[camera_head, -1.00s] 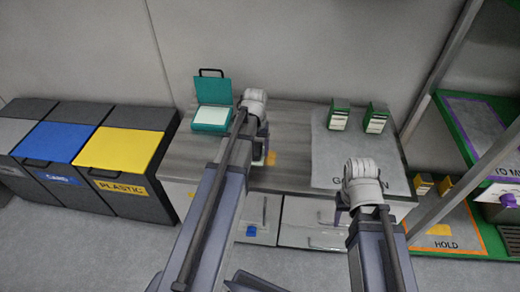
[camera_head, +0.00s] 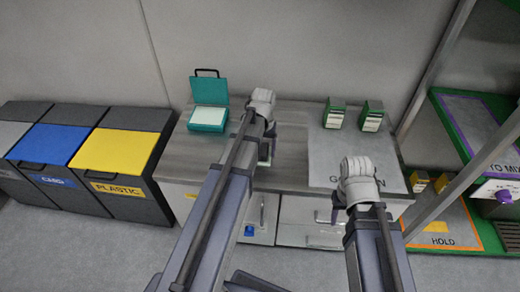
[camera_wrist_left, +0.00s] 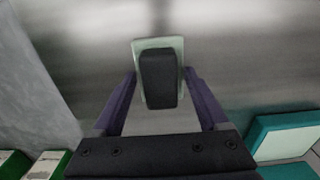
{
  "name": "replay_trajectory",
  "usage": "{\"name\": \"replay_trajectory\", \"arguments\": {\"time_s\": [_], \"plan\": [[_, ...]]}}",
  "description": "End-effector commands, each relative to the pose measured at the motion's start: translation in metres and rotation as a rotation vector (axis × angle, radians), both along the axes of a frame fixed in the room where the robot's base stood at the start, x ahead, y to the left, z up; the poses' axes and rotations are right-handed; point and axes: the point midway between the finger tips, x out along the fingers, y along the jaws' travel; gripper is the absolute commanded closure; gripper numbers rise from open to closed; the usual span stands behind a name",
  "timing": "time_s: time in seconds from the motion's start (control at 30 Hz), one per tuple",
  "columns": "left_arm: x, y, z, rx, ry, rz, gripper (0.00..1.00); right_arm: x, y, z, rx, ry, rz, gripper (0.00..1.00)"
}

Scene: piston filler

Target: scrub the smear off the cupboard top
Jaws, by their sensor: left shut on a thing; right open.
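My left gripper (camera_head: 267,150) is over the cupboard top (camera_head: 290,130). In the left wrist view, its purple fingers (camera_wrist_left: 160,85) are shut on a scrubber (camera_wrist_left: 160,78) with a black block handle and a pale green pad. The pad is at or just above the grey surface; I cannot tell whether it touches. I see no clear smear now; the arm, gripper and pad hide part of the top. My right gripper (camera_head: 338,213) is open near the cupboard's front edge, partly hidden by its own wrist.
An open teal case (camera_head: 209,116) stands at the top's back left. Lidded bins (camera_head: 122,153) are left of the cupboard. A green-edged rack (camera_head: 448,120) stands at right.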

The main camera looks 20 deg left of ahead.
Motion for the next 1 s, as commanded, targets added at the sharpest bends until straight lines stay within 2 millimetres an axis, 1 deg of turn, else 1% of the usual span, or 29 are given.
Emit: {"name": "replay_trajectory", "arguments": {"time_s": [0.03, 0.5, 0.83, 1.0], "plan": [[0.001, -0.005, -0.001, -0.008, -0.002, -0.004, 0.68, 0.0, 0.0, -0.001, 0.0, 0.0, 0.0, 0.5], [0.011, -0.037, 0.001, -0.007, -0.002, -0.004, 0.68, 0.0, 0.0, 0.001, 0.0, 0.0, 0.0, 0.5], [0.011, -0.037, 0.002, -0.005, -0.001, -0.002, 0.68, 0.0, 0.0, 0.002, 0.0, 0.0, 0.0, 0.5], [0.011, -0.037, 0.012, -0.004, -0.001, -0.002, 0.68, 0.0, 0.0, 0.012, 0.0, 0.0, 0.0, 0.5]]}}
